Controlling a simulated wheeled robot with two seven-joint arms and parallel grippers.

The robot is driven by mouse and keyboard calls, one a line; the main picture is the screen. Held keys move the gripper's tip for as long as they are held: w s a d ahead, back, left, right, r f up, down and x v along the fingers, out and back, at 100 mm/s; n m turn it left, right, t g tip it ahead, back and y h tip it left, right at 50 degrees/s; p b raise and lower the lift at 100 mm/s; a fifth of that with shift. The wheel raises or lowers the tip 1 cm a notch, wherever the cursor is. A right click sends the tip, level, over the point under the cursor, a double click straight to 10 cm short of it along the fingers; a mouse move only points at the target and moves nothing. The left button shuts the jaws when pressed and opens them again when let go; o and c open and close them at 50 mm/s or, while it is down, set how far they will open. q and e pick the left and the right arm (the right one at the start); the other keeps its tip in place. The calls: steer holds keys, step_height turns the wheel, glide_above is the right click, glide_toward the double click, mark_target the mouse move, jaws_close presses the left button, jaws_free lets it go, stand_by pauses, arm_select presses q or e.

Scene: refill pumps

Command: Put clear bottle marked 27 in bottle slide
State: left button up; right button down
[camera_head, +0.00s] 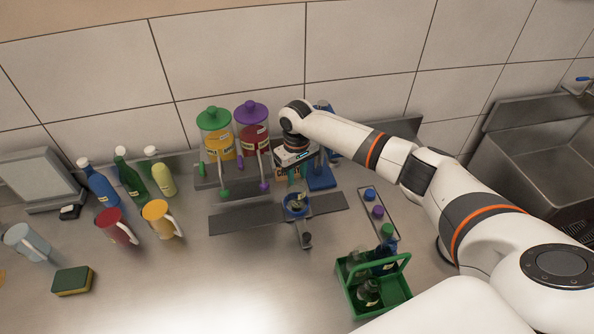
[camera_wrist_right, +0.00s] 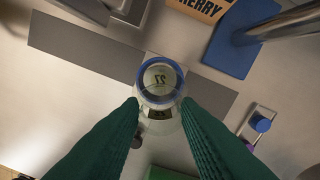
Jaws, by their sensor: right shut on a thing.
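The clear bottle marked 27 has a blue rim and shows in the right wrist view (camera_wrist_right: 160,77), with the number seen mirrored. In the head view the bottle (camera_head: 296,205) is at the middle of a long dark grey strip (camera_head: 237,219), which looks like the bottle slide. My right gripper (camera_wrist_right: 160,106) is shut on the bottle, one green finger on each side. In the head view my right gripper (camera_head: 296,184) comes down from above and behind it. Whether the bottle's base touches the strip is hidden. My left gripper is not in view.
Two drink dispensers, green-lidded (camera_head: 214,136) and purple-lidded (camera_head: 253,128), stand behind the strip. A green crate (camera_head: 398,287) with bottles is at front right, near a small tray with caps (camera_head: 378,212). Bottles, mugs (camera_head: 116,228) and a sponge (camera_head: 72,281) are left. The front middle is clear.

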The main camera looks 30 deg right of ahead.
steer(key=shift+f, duration=0.65)
stand_by(0.7)
steer(key=c, duration=1)
jaws_free()
steer(key=shift+r, duration=0.1)
steer(key=shift+r+p, duration=0.35)
steer(key=shift+r, duration=0.55)
step_height(320, 180, up, 7)
